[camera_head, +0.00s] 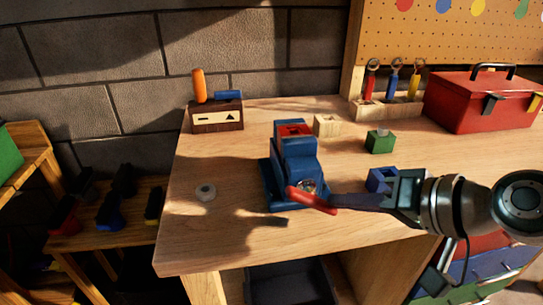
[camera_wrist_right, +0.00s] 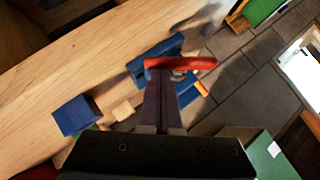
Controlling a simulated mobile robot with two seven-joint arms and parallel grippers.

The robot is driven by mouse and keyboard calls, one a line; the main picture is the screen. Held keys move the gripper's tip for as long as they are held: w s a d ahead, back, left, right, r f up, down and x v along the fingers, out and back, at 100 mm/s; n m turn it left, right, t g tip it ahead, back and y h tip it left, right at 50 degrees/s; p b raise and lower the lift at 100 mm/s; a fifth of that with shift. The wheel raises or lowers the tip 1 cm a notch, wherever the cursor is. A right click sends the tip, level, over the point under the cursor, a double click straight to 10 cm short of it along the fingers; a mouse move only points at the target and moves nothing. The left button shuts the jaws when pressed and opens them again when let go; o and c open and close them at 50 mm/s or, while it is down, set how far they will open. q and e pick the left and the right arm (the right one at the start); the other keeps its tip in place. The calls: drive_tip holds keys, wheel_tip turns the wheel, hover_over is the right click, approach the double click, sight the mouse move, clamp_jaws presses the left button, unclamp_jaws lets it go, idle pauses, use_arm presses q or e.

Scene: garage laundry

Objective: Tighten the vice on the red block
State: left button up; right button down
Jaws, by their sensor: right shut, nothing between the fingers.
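The blue vice (camera_head: 293,165) stands on the wooden workbench in the head view, and it also shows in the right wrist view (camera_wrist_right: 160,48). The red block (camera_head: 293,129) sits at the top of the vice, between its jaws. The red handle (camera_head: 310,200) is on the front of the vice. In the wrist view the handle (camera_wrist_right: 182,63) lies across the tips of my right gripper (camera_wrist_right: 162,78). My right gripper (camera_head: 335,203) is shut and empty, its fingertips at the handle; whether they touch it I cannot tell. My left gripper is out of view.
A blue block (camera_head: 380,179) sits close by my right gripper. A wooden cube (camera_head: 327,124) and a green block (camera_head: 380,143) stand behind. A red toolbox (camera_head: 485,103) is at the back right.

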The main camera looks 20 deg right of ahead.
drive_tip(key=shift+f+b, duration=0.5)
drive_tip(key=shift+f, duration=0.15)
drive_tip(key=shift+f+y+b, duration=0.2)
drive_tip(key=shift+y+b, duration=0.1)
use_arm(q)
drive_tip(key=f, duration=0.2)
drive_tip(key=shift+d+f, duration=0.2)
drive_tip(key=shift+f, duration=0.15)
use_arm(e)
drive_tip(key=shift+d+r, duration=0.1)
drive_tip(key=shift+s, duration=0.1)
